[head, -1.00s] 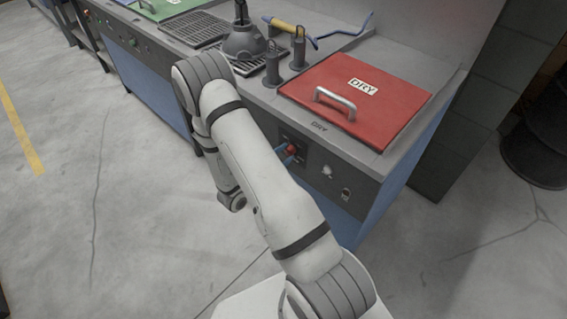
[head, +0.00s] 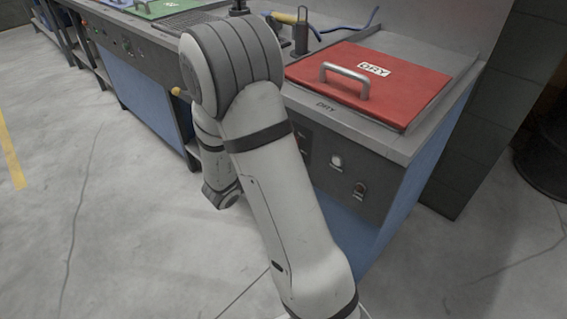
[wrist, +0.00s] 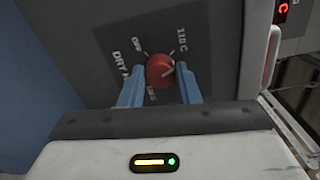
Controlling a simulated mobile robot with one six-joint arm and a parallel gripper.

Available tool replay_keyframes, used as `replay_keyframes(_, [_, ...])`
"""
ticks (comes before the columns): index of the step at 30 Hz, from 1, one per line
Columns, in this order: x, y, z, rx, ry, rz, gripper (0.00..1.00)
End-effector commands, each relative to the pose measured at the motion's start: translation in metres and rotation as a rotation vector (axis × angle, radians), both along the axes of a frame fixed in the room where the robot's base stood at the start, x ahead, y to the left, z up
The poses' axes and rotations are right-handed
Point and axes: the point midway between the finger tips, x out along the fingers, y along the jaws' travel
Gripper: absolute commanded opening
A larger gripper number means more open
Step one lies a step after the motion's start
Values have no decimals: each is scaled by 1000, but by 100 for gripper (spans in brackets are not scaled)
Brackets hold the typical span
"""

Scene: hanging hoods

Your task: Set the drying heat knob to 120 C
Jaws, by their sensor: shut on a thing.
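The round red knob (wrist: 160,71) sits on a dark panel (wrist: 112,42) in the wrist view, with a pale pointer mark on its face. The printed lettering around it is tilted: "OFF" at upper left, a mark that looks like "110 C" at upper right, and a partly covered "DRY H..." label at left. My gripper (wrist: 159,74) has one blue finger on each side of the knob and is shut on it. In the head view, my arm hides the gripper and the knob.
In the head view, the red lid (head: 410,88) marked DRY, with its metal handle (head: 345,75), covers the bench end above the control panel (head: 345,172). A pale button (head: 336,161) and a small switch (head: 360,188) are right of my arm. Open floor lies in front.

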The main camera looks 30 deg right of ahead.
Motion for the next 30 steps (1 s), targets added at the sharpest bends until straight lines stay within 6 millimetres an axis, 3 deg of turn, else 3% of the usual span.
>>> replay_keyframes(1, [-1, 0, -11, 17, -49, -1, 7])
replay_keyframes(3, [-1, 0, -11, 40, -110, -1, 7])
replay_keyframes(30, [-1, -1, -1, 312, -852, -3, 7])
